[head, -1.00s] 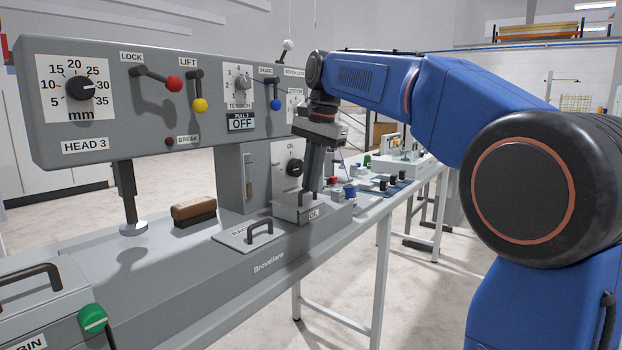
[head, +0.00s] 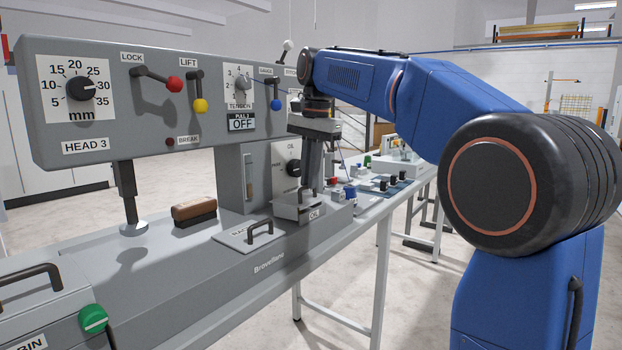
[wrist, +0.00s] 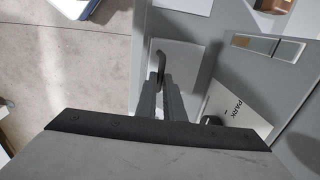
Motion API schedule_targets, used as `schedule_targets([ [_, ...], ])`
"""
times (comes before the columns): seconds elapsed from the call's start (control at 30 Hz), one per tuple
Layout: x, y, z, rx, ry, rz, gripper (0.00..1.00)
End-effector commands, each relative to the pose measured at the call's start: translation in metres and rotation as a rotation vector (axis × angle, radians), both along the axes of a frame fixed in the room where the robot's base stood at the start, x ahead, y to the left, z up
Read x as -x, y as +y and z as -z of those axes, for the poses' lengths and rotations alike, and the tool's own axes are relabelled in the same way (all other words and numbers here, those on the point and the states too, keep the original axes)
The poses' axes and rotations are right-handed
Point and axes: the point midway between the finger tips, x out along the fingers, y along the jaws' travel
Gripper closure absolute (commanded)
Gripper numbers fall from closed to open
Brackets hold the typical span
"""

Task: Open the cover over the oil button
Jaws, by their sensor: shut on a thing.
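The grey oil cover (head: 288,212) sits on the machine bed, with an OIL label at its right front. My gripper (head: 310,192) reaches straight down onto it and is shut on its handle. In the wrist view my gripper (wrist: 161,88) has both fingers around the dark bar handle (wrist: 160,62), above the pale cover plate (wrist: 186,60). In the head view the cover looks slightly tilted, but I cannot tell how far it is raised. The oil button is not visible.
Left of the oil cover is another plate with a bar handle (head: 262,229). A brown brush (head: 194,211) lies farther left. The control panel (head: 135,100) with levers overhangs the bed. A grey box with an oil dial (head: 285,170) stands just behind my gripper.

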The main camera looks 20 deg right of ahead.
Motion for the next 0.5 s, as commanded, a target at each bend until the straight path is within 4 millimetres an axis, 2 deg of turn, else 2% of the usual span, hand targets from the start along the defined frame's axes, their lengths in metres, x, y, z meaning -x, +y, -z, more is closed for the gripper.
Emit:
schedule_targets([
  [0.5,-0.014,0.01,-0.015,0.113,0.152,0.002,1.0],
])
